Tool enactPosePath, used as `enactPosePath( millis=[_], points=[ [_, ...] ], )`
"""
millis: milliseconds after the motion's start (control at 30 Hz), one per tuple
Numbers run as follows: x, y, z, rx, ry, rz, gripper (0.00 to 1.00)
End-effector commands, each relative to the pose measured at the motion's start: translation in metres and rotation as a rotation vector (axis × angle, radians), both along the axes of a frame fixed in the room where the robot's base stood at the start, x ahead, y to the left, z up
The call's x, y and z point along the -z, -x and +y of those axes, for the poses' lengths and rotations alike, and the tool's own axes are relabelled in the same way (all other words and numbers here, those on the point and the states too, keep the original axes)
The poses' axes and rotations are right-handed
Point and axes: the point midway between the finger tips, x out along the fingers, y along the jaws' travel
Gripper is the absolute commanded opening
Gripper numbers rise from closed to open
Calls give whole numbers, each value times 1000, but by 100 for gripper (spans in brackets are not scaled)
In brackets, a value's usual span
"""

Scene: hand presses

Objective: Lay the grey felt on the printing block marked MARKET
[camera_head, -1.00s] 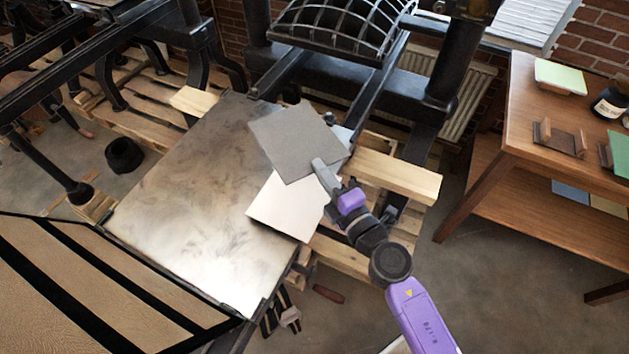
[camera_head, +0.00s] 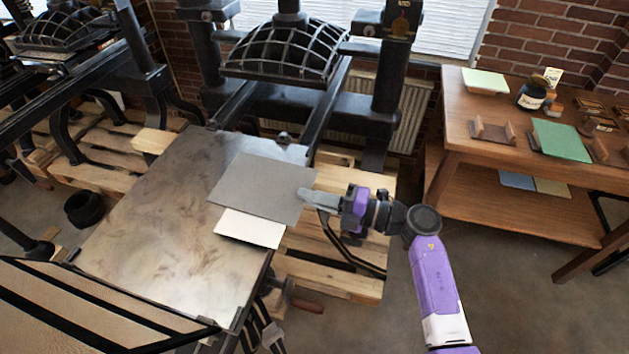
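The grey felt (camera_head: 258,186) is a flat square sheet above the metal press bed. My gripper (camera_head: 306,194) is at its right edge, with the fingers closed on that edge. The felt looks level, and I cannot tell whether it touches what is below. A pale, cream-white sheet or block face (camera_head: 250,229) shows from under the felt's near edge; the rest of it is hidden. No MARKET lettering can be read, so I cannot tell whether this pale piece is the printing block or something lying on it.
The metal press bed (camera_head: 150,235) is bare to the left. The press with its ribbed top (camera_head: 285,48) stands behind. A wooden pallet (camera_head: 335,281) lies at the right. A wooden table (camera_head: 500,151) at far right carries a green pad (camera_head: 560,139), a dark jar (camera_head: 532,95) and holders.

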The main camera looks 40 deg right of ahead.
Motion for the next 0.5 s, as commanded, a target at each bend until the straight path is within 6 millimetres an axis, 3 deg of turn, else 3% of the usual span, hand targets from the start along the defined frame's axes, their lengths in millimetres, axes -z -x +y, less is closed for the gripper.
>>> enactPosePath(
  millis=[133, 500],
  points=[
    [3, 6, 9, -45, 0, -1, 0],
    [25, 7, 10, -48, 0, -1, 0]
  ],
)
